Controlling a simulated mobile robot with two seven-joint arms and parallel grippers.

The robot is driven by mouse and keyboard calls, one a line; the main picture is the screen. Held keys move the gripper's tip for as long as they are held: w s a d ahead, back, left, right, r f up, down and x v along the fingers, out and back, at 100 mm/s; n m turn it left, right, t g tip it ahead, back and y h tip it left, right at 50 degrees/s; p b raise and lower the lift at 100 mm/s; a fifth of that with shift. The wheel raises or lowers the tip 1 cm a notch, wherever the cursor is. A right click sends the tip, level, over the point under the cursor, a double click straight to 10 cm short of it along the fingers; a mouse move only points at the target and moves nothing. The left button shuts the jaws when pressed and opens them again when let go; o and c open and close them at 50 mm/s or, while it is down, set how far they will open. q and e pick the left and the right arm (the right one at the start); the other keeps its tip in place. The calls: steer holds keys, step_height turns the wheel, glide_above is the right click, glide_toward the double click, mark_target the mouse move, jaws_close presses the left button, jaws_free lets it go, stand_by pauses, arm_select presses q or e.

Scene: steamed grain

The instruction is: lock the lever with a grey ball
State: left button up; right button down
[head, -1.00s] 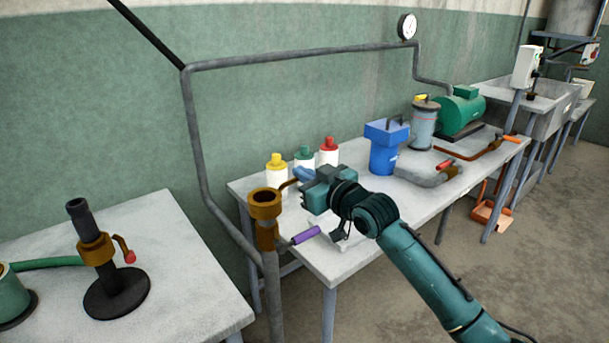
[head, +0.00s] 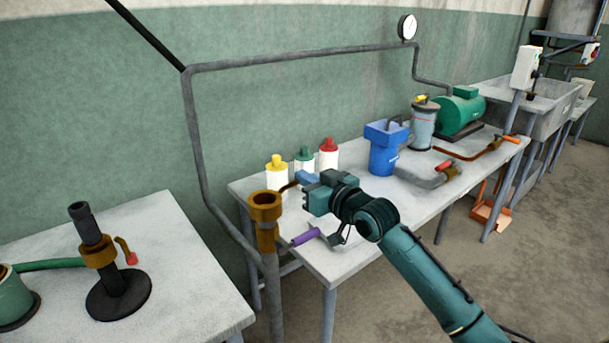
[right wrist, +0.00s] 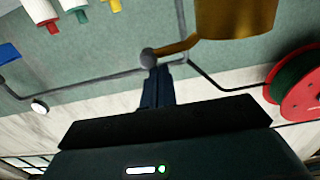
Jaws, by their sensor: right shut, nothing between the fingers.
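The brass coupling (head: 264,208) tops a grey upright pipe. A brass lever (head: 289,186) runs from its upper part toward my right gripper (head: 304,177). In the right wrist view the lever (right wrist: 178,46) ends in a grey ball (right wrist: 148,58) beside the coupling (right wrist: 235,15). My right gripper (right wrist: 155,75) is shut with nothing between its fingers, its tips right at the ball. I cannot tell whether they touch it. In the head view the ball is not clearly visible near the gripper. My left gripper is not in view.
A purple-handled lever (head: 305,238) sits lower on the same pipe. Yellow-, green- and red-capped bottles (head: 328,155) and a blue container (head: 385,150) stand on the table behind. A black stand with a red-ended lever (head: 110,265) is on the left table. A red reel (right wrist: 300,85) shows in the wrist view.

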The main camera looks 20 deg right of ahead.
step_height(320, 180, down, 8)
steer(key=m+y, duration=0.1)
steer(key=m, duration=1.3)
steer(key=shift+r+p, duration=0.25)
steer(key=shift+p, duration=0.1)
steer(key=shift+r, duration=0.1)
